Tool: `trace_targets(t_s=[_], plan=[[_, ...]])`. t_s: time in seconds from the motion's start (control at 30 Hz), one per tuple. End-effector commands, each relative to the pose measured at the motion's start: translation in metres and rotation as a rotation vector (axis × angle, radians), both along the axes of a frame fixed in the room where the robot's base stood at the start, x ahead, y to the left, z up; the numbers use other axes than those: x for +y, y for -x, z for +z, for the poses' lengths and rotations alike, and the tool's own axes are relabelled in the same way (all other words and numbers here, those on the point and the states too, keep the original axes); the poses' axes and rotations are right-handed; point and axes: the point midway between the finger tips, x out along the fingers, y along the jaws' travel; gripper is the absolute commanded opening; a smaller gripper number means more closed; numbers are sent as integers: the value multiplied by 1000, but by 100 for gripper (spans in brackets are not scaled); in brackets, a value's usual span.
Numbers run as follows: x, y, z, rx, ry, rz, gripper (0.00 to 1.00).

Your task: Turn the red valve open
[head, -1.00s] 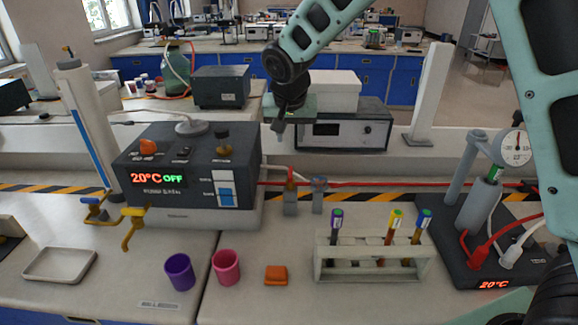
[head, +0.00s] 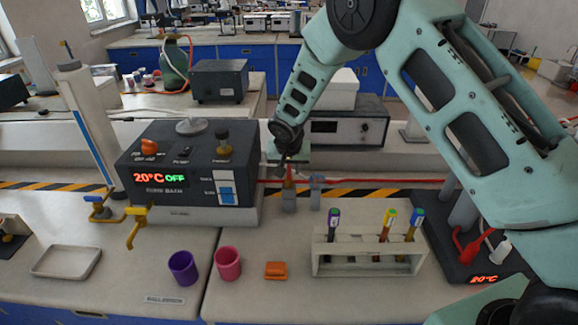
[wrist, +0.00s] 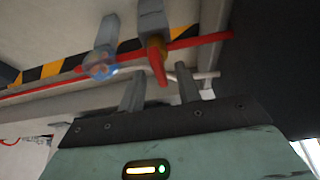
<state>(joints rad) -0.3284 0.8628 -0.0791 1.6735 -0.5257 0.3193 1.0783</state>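The red valve (head: 289,175) stands on a small grey post on the back of the bench, on the red line. In the wrist view its red handle (wrist: 158,65) with an orange-brown base points toward my gripper. My gripper (head: 283,163) is right at the valve in the head view, partly overlapping it.
A second valve (wrist: 101,63) with a clear, bluish knob stands beside the red one. The bath box (head: 190,165) reads 20°C OFF, left of the gripper. A test-tube rack (head: 368,270), purple cup (head: 183,268), pink cup (head: 227,263) and orange block (head: 276,271) stand in front.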

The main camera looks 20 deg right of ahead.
Motion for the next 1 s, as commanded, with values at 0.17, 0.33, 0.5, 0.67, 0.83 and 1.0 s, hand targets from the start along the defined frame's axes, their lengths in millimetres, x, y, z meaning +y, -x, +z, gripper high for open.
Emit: trace_targets(t_s=[0.17, 0.33, 0.5, 0.67, 0.83, 1.0], plan=[[0, 0, -1, 0, 0, 0, 34], [0, 0, -1, 0, 0, 0, 3], [0, 0, -1, 0, 0, 0, 0], [0, 0, -1, 1, 0, 15, 0], [-1, 1, -1, 2, -1, 70, 0], [-3, 1, -1, 2, -1, 182, 0]])
